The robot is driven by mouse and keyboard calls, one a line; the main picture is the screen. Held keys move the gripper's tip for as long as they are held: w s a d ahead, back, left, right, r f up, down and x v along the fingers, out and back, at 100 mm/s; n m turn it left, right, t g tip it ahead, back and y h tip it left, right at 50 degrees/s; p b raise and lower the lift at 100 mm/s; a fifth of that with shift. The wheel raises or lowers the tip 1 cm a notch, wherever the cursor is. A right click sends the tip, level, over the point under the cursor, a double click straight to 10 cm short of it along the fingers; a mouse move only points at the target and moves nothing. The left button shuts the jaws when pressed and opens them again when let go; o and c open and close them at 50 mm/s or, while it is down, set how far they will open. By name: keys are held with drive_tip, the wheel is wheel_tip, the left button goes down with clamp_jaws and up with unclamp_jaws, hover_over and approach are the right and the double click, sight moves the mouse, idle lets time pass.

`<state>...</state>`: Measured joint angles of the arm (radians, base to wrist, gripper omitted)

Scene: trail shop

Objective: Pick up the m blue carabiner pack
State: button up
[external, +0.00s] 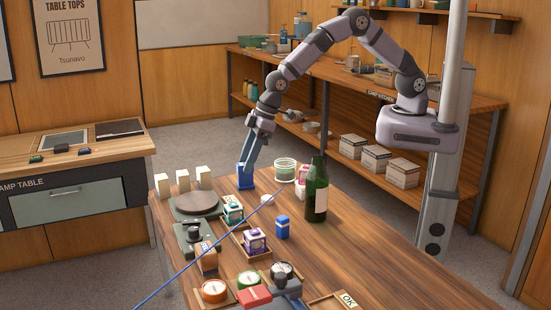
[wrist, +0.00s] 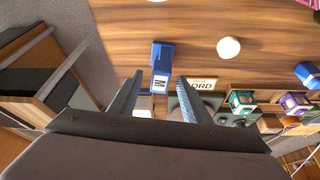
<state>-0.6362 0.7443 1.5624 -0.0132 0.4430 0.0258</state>
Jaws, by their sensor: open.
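The m blue carabiner pack (wrist: 161,59) is a blue block with a white label marked M. In the wrist view it lies in line with the gap between my two fingers. It also shows in the external view (external: 246,183), standing on the wooden table near its far left part. My gripper (external: 247,166) points down at it from above, with the fingertips close to its top. My gripper is open in the wrist view (wrist: 159,77), with a finger to each side of the pack's lower part. I cannot tell whether either finger touches it.
A second blue pack (external: 282,227) stands nearer the table's middle. A glass jar (external: 285,171) and green bottle (external: 317,190) stand to the right. A round dark scale plate (external: 197,203) and pale blocks (external: 183,180) are to the left. Teal (external: 233,210) and purple (external: 254,242) packs sit in front.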

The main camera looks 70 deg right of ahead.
drive_tip(key=shift+x, duration=1.05)
clamp_jaws()
drive_tip(key=shift+r, duration=0.15)
wheel_tip(320, 180, up, 10)
drive_tip(key=shift+f+b, duration=0.1)
drive_tip(key=shift+b, duration=1.05)
